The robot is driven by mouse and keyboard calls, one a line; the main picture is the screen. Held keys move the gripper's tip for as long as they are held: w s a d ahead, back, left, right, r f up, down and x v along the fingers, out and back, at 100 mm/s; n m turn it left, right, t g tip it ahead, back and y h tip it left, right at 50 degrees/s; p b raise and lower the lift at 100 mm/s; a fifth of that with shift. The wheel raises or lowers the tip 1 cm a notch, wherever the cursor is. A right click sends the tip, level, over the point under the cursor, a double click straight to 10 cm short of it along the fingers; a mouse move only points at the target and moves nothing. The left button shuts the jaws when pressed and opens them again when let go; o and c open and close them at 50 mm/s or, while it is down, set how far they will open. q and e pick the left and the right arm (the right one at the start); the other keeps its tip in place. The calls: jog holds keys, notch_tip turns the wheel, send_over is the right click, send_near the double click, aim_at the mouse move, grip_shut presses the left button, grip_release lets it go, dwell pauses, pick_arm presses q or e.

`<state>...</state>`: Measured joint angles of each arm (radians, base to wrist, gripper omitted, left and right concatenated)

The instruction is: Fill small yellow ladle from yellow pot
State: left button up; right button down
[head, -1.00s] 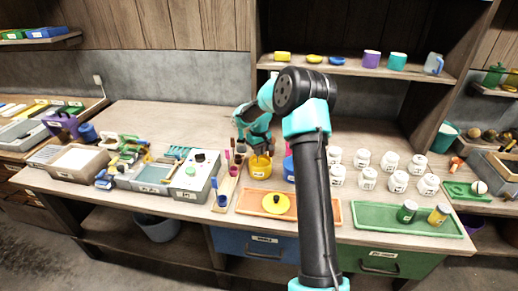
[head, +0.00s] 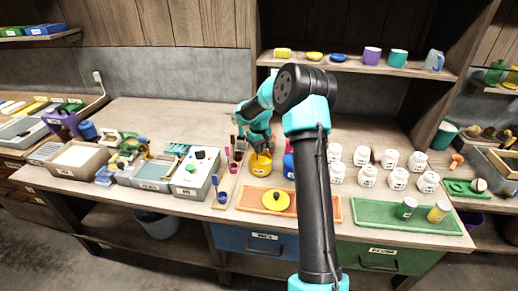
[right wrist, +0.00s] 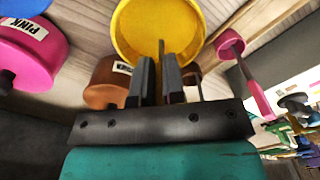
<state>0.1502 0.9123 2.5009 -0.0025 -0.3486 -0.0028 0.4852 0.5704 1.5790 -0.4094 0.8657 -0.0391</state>
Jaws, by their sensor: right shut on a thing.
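The yellow pot (head: 260,167) stands uncovered on the bench, left of my right forearm in the head view. Its yellow lid (head: 275,201) lies on an orange tray (head: 310,209). My right gripper (head: 261,150) points down at the pot's mouth. In the right wrist view, its fingers (right wrist: 160,75) are shut on a thin yellow handle, the small yellow ladle (right wrist: 161,55), in front of the open yellow pot (right wrist: 185,25). The ladle's bowl is hidden, and I cannot tell what is in it. My left gripper is out of view.
A pink pot (right wrist: 30,55) and a brown pot (right wrist: 108,85) stand close by in the wrist view. A wooden rack (head: 228,186) with several coloured ladles is left of the yellow pot. White jars (head: 398,179) stand to the right. A green tray (head: 385,215) holds two jars.

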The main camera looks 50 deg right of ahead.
jog(key=shift+r, duration=0.15)
jog(key=shift+r, duration=3.8)
